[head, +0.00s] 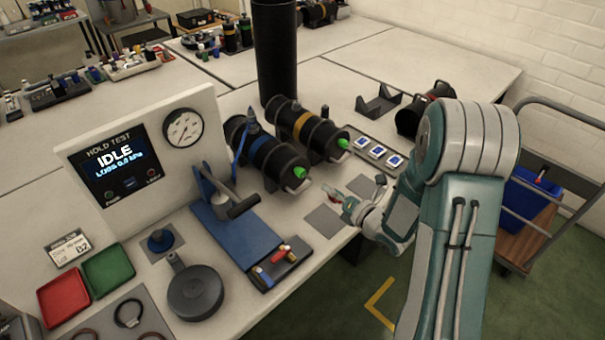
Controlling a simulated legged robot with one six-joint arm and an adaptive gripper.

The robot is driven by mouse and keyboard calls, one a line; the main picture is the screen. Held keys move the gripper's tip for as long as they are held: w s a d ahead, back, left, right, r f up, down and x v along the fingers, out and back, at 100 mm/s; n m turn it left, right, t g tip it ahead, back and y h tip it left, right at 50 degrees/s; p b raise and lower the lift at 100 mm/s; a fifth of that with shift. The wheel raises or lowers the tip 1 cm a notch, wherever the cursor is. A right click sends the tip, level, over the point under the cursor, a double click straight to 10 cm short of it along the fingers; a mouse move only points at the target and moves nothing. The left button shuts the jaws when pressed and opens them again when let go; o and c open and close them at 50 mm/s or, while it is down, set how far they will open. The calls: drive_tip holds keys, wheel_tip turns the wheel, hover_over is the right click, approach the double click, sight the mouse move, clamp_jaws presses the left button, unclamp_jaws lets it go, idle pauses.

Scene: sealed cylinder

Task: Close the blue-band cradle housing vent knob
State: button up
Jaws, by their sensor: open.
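The blue-band housing (262,152), a black cylinder, lies in a cradle near the middle of the table. A bright green knob-like end (299,172) faces the front right, with a metal handle loop beside it. A small blue-grey fitting (252,118) stands up on its top. I cannot tell which of these is the vent knob, or its setting. My gripper (338,196) is open, low over the table's front part, right of and in front of the green end and apart from it. A small red and pale detail shows at its fingertips; the jaws are small in view.
A yellow-band housing (303,127) lies close on the right, with its own green end (343,143). A tall black column (275,50) stands behind. A blue press stand (235,230) and a gauge panel (120,165) reading IDLE are left. Grey pads (323,220) lie near the front edge.

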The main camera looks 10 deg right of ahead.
sight(303, 175)
drive_tip(key=shift+n+y, duration=0.5)
drive_tip(key=shift+n, duration=0.1)
drive_tip(key=x, duration=1)
drive_tip(key=shift+a+f, duration=0.3)
drive_tip(key=shift+a, duration=0.15)
drive_tip(key=shift+c, duration=0.3)
clamp_jaws()
